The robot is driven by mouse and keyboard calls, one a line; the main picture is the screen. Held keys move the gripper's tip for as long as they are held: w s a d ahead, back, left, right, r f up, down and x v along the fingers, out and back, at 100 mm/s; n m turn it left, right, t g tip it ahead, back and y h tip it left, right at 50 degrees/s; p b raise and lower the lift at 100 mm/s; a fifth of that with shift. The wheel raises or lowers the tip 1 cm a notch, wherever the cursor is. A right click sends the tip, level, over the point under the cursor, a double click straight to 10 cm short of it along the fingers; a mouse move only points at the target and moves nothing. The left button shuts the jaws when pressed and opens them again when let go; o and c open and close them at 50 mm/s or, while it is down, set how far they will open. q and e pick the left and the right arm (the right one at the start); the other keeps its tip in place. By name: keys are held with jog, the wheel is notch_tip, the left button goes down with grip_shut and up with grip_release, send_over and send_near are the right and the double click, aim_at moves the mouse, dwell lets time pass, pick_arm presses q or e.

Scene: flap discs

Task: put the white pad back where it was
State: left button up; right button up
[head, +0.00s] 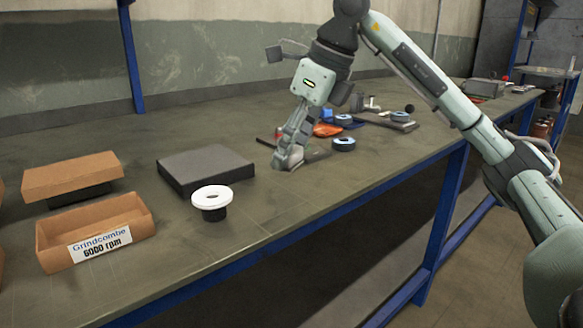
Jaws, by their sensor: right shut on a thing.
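A white round pad (211,196) with a hole in its middle lies flat on top of a short black cylinder (212,213) on the bench, near its front edge. My right gripper (287,160) points down low over the bench, to the right of the white pad and apart from it. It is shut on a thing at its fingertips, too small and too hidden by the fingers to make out. My left gripper is not in view.
A dark flat block (205,167) lies behind the white pad. Blue-rimmed discs (343,144) and tools lie right of my gripper. Bare bench lies in front.

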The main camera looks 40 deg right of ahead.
aim_at(292, 166)
notch_tip(292, 166, down, 3)
jog(key=shift+f, duration=0.15)
pick_arm(q)
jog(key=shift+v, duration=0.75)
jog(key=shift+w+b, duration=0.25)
jog(key=shift+b, duration=0.05)
pick_arm(e)
jog(key=shift+f, duration=0.1)
jog(key=o, duration=1.1)
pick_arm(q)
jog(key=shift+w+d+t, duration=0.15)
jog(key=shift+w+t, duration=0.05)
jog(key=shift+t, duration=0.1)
